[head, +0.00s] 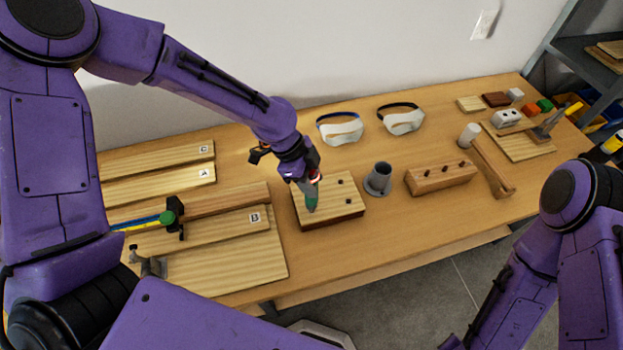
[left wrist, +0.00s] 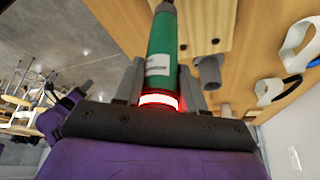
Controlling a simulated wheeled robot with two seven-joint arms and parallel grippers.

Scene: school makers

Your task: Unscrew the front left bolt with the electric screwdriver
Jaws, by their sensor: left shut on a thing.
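The electric screwdriver (head: 311,198) is green with a grey tip, held tip down over the front left part of a wooden block (head: 333,217). My left gripper (head: 305,178) is shut on it. In the left wrist view the screwdriver (left wrist: 163,45) stands between the two fingers, with a red glowing ring at its base. Two dark bolts show on the right part of the block, one at the back (head: 341,181) and one at the front (head: 348,201). The front left bolt is hidden by the screwdriver, so contact cannot be told. My right gripper is out of view.
A grey cup (head: 378,180) stands just right of the block, beside a wooden holder (head: 440,178) with several holes. Boards (head: 220,259) and a clamp (head: 170,217) lie to the left. Safety goggles (head: 340,130) lie behind; a mallet (head: 486,162) lies to the right.

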